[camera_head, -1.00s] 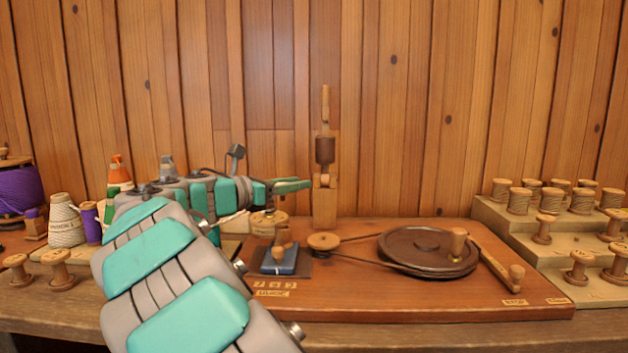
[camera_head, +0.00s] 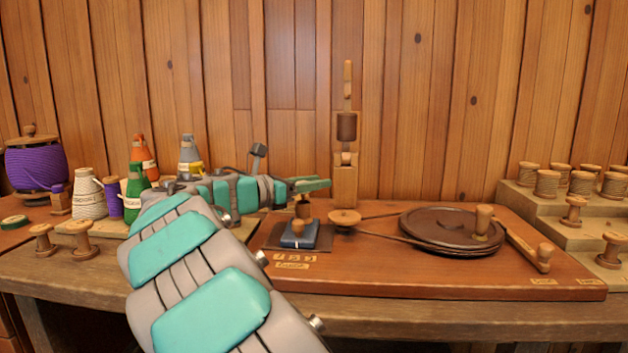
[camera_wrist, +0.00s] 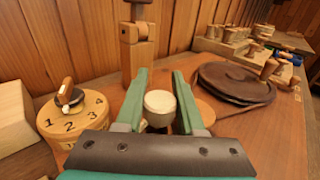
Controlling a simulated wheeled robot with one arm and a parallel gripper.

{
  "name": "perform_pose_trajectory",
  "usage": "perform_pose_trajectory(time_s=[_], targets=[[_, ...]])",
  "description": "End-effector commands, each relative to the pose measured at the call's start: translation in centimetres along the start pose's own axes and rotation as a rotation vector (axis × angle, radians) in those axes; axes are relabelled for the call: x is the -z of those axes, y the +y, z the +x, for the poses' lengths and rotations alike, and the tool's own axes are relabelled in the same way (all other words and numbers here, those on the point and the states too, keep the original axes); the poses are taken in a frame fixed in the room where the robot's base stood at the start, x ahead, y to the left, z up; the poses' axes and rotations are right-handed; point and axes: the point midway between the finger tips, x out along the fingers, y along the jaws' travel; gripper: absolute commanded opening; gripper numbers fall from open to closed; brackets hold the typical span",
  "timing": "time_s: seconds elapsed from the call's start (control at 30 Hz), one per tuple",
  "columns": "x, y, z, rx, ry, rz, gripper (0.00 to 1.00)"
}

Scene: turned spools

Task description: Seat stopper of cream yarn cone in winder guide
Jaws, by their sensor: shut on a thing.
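My gripper (camera_head: 325,185) reaches from the left to just beside the wooden winder post (camera_head: 345,185). In the wrist view my gripper (camera_wrist: 162,85) is shut on a pale, round-topped stopper (camera_wrist: 159,105), which sits between the green fingers. The post (camera_wrist: 138,62) rises just beyond the fingertips, with a small block near its top. In the head view a dark brown cylinder (camera_head: 346,126) sits above the post; which part is the guide's seat cannot be told. The cream yarn cone (camera_head: 88,197) stands at the left, a thread showing at its side.
A numbered dial (camera_wrist: 73,118) lies left of the fingers. A blue block with a knob (camera_head: 300,235), a small pulley (camera_head: 345,219) and a big brown wheel (camera_head: 450,229) occupy the board. Stepped spools (camera_head: 575,199) stand at right, other cones (camera_head: 137,180) at left.

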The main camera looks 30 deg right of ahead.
Motion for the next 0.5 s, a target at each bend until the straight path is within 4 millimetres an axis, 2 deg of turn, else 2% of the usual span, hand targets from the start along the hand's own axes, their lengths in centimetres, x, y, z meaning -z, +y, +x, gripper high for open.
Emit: perform_pose_trajectory(time_s=[0.5], targets=[[0.45,0.0,0.03,0.0,0.0,0.0,0.0]])
